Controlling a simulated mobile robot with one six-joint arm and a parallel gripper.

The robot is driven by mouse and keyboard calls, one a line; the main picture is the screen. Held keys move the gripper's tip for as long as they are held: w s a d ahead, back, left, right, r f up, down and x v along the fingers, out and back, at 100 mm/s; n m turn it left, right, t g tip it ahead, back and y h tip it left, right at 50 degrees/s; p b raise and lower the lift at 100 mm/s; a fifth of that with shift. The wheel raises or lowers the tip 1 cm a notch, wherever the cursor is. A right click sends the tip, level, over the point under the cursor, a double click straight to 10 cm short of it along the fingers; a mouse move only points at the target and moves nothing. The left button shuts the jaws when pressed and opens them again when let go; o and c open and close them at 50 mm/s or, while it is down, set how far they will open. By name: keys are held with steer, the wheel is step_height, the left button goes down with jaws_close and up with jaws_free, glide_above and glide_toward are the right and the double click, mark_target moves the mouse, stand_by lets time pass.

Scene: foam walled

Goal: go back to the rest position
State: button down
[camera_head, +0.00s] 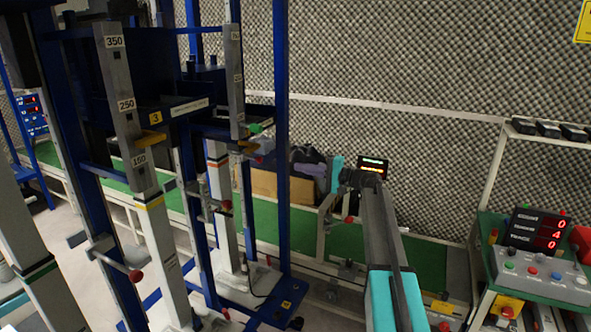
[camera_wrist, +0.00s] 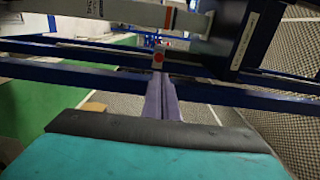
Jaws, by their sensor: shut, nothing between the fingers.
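My gripper (camera_head: 304,168) is in the middle of the head view, at the end of my teal and dark arm that reaches in from the lower right. Its purple-grey fingers point left, towards the blue metal frame (camera_head: 281,120). In the wrist view, the fingers of my gripper (camera_wrist: 160,84) lie side by side, shut and empty, beyond a teal body with a black edge. A red knob (camera_wrist: 158,58) shows just past the fingertips there; I cannot tell the gap between them. No marker of a rest position shows.
Grey uprights with number labels (camera_head: 126,104) and blue posts crowd the left. A green-topped bench (camera_head: 422,262) runs behind along the foam wall (camera_head: 400,60). A control box (camera_head: 541,272) with a red-digit display (camera_head: 536,229) stands at right. A cardboard box (camera_head: 268,184) sits behind the frame.

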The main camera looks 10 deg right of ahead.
stand_by(0.3)
steer(key=s+a+f+n+g+h, duration=0.1)
steer(key=s+a+f+g+h, duration=0.15)
steer(key=s+a+f, duration=0.85)
steer(key=s+d+f+g+h, duration=0.1)
steer(key=s+f+g, duration=0.4)
steer(key=f, duration=1.5)
steer(key=s+a+f+n+g+h, duration=0.15)
steer(key=s+a+f, duration=0.6)
steer(key=f, duration=0.75)
steer(key=s+d+f+n+g+h, duration=0.1)
steer(key=s+f, duration=0.5)
steer(key=s, duration=0.8)
steer(key=s+d+f+n+g+h, duration=0.2)
steer(key=s+d+f+g+h, duration=0.1)
steer(key=s, duration=1.1)
steer(key=s+d+f+n+g+h, duration=0.2)
steer(key=s+f+g+h, duration=0.2)
steer(key=s+f, duration=0.4)
steer(key=s, duration=0.6)
steer(key=shift+f+h, duration=0.3)
steer(key=shift+h, duration=0.1)
steer(key=shift+a+n, duration=0.1)
steer(key=shift+n, duration=0.15)
